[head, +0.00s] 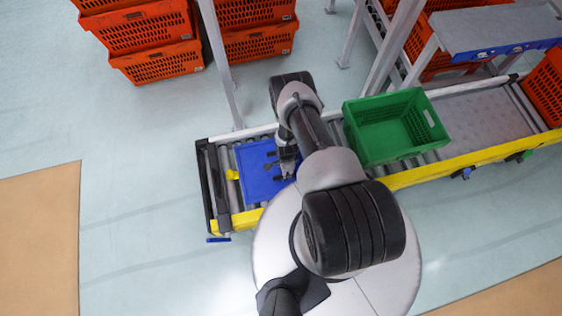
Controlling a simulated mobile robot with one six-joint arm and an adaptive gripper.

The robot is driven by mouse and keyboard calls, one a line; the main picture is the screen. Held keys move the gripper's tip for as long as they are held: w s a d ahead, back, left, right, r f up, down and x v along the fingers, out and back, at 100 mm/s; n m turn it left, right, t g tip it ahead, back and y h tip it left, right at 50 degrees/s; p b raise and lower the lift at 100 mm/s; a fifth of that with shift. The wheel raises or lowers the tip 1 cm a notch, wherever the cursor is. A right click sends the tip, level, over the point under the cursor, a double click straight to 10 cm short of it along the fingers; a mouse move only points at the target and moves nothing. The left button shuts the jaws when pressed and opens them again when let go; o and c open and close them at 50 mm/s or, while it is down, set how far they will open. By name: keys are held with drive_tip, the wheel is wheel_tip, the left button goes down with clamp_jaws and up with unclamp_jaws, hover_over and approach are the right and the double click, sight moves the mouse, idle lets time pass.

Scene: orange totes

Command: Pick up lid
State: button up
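A flat blue lid (258,184) lies on the left end of the roller conveyor. My gripper (279,171) points down over the right part of the lid, and my arm hides some of the lid's right side. The gripper's dark fingers look close to the lid's surface, but I cannot tell whether they touch it. They are too small to show whether they are open or shut.
An open, empty-looking green crate (372,158) stands on the conveyor (475,158) right of the lid. Stacked orange totes (155,35) stand behind at left. A metal post (220,70) rises behind the lid. The floor (140,150) at left is clear.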

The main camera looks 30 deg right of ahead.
drive_tip(key=shift+w+a+f+b, duration=0.1)
drive_tip(key=shift+f+b, duration=1.2)
drive_tip(key=shift+f, duration=0.2)
drive_tip(key=shift+w+a+f+b, duration=0.1)
drive_tip(key=shift+f+b, duration=1.15)
drive_tip(key=shift+f, duration=0.2)
drive_tip(key=shift+c, duration=0.6)
clamp_jaws()
